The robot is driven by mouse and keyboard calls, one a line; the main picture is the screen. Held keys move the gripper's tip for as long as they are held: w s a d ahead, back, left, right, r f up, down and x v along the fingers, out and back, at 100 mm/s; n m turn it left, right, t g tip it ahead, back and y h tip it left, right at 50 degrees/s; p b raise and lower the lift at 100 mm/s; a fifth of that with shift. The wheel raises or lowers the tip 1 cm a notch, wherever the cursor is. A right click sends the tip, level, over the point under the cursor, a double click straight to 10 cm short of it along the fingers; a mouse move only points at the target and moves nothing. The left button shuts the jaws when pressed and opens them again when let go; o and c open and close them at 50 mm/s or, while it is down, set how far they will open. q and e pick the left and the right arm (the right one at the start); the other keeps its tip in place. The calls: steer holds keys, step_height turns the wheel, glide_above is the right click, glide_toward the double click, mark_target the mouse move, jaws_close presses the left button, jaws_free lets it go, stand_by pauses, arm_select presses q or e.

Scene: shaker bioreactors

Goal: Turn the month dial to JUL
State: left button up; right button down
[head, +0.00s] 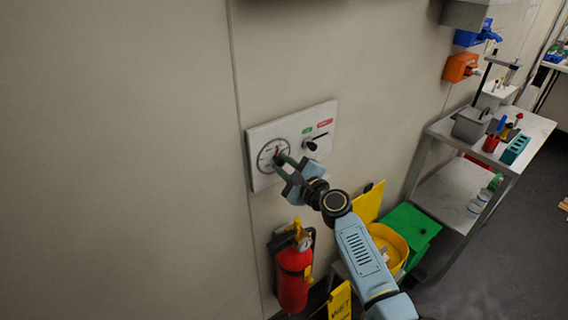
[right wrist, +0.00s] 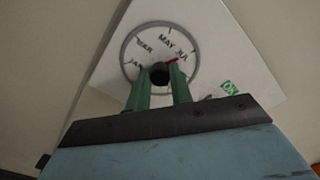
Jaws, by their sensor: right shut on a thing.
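The month dial (head: 265,155) is a round white face with a dark ring on a white wall panel (head: 290,122). In the right wrist view the dial (right wrist: 156,53) shows JAN, MAR, MAY and JUL around its upper edge. A red pointer (right wrist: 172,60) points to the right, close to the JUL label. My right gripper (head: 280,161) is at the dial, and its green fingers are shut on the dark central knob (right wrist: 160,71). The fingers hide the lower part of the dial. My left gripper is not in view.
A black lever (head: 312,144) with green and red labels is on the panel, right of the dial. A red fire extinguisher (head: 293,275) hangs below. A yellow bucket (head: 392,246), a green bin (head: 412,232) and a steel cart (head: 470,150) stand to the right.

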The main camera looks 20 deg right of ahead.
stand_by(0.3)
steer(key=c, duration=1.2)
jaws_free()
steer(key=shift+c, duration=0.2)
steer(key=shift+s, duration=0.1)
steer(key=v, duration=1.3)
steer(key=shift+s+f, duration=0.1)
